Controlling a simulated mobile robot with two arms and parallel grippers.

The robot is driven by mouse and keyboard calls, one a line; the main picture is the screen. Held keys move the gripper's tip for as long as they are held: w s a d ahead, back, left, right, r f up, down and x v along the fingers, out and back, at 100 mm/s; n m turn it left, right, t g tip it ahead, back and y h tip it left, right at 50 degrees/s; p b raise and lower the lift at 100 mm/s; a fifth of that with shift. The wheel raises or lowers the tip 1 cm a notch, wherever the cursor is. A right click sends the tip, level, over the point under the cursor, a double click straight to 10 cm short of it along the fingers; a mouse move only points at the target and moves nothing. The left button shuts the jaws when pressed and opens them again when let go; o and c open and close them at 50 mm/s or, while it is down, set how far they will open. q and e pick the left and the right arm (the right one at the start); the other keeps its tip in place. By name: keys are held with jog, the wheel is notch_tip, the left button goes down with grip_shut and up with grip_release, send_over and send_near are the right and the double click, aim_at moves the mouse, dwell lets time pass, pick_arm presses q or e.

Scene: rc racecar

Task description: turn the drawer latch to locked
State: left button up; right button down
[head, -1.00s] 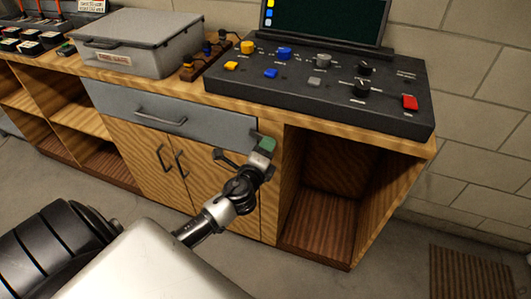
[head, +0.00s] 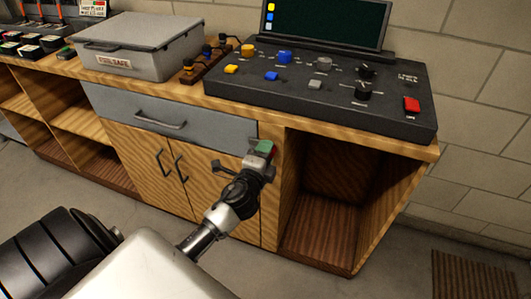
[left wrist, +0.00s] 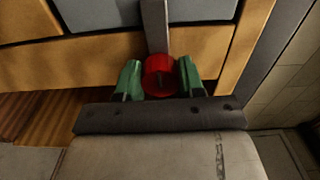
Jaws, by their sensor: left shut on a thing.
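The grey drawer (head: 215,125) is closed under the bench top, with a dark bar handle (head: 160,122). My left gripper (head: 262,150) is at the drawer's right end, by the cabinet's front post. In the left wrist view, its green finger pads (left wrist: 160,80) stand on both sides of a round red latch knob (left wrist: 159,75) and grip it. A grey latch bar (left wrist: 155,25) runs from the knob toward the top of that view, in front of the grey panel. In the head view the gripper hides most of the latch. My right gripper is not in view.
A dark control console (head: 330,100) with knobs and a red button sits on the bench top above the gripper. A grey box (head: 140,45) stands further left. Cabinet doors with handles (head: 170,165) lie below the drawer; an open compartment (head: 325,215) is at the right.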

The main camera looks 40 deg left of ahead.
pick_arm(q)
jog(key=o, duration=0.9)
jog(key=v, duration=1)
jog(key=shift+s+d+b, duration=0.2)
jog(key=shift+s+b, duration=0.15)
jog(key=shift+b, duration=0.05)
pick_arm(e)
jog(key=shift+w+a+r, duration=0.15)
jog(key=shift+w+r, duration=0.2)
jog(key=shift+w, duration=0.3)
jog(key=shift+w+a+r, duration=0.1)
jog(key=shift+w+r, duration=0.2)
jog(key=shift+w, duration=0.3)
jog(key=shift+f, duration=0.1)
